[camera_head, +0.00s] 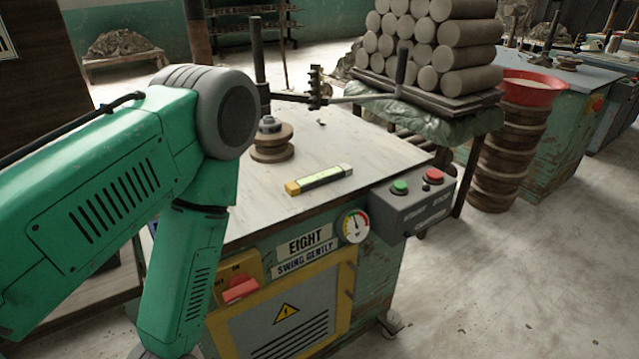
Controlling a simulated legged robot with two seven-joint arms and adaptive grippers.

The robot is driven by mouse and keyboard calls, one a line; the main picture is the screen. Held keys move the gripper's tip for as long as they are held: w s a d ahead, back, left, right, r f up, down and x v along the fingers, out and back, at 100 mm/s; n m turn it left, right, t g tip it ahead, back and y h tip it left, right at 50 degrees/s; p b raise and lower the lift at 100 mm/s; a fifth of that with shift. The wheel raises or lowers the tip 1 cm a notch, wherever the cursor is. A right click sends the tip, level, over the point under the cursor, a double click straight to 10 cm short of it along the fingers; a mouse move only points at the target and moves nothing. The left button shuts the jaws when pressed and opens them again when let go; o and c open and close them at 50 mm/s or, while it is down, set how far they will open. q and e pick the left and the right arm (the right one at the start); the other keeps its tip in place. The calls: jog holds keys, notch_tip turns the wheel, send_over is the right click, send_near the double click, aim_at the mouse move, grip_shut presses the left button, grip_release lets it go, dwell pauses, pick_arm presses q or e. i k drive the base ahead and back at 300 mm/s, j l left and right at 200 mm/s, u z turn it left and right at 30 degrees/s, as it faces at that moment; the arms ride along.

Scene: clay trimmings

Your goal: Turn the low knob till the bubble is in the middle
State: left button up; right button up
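A small spirit level (318,180) with a yellow end and a pale green vial lies on the machine's grey table top (375,150). The bubble is too small to place in the vial. A red handle or knob (240,290) sits on a yellow plate low on the machine's front, just right of my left arm. A round grey foot or knob (391,323) shows at the machine's bottom right corner. I cannot tell which of these is the low knob. My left arm bends down in front of the machine's left side, its gripper below the picture. My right gripper is not in view.
A grey box (414,208) with green and red buttons and a round gauge (355,226) are on the machine's front. A post with round weights (271,140) stands on the table. Stacked clay cylinders (430,45) are behind. The floor at right (520,280) is clear.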

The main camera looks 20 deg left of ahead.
aim_at(393, 318)
jog(key=i+l+u, duration=0.1)
jog(key=u, duration=0.3)
jog(key=l+u, duration=0.1)
jog(key=u, duration=0.25)
jog(key=i+l+u, duration=0.1)
jog(key=u, duration=0.3)
jog(key=l+u, duration=0.2)
jog(key=u, duration=0.2)
jog(key=l+u, duration=0.25)
jog(key=l, duration=0.45)
jog(key=l+u, duration=0.2)
jog(key=l, duration=0.55)
jog(key=l+u, duration=0.25)
jog(key=l, duration=0.45)
jog(key=k+l+u, duration=0.2)
jog(key=l, duration=0.5)
jog(key=i+l, duration=0.1)
jog(key=l, duration=0.7)
jog(key=i+l, duration=0.15)
jog(key=l, duration=0.3)
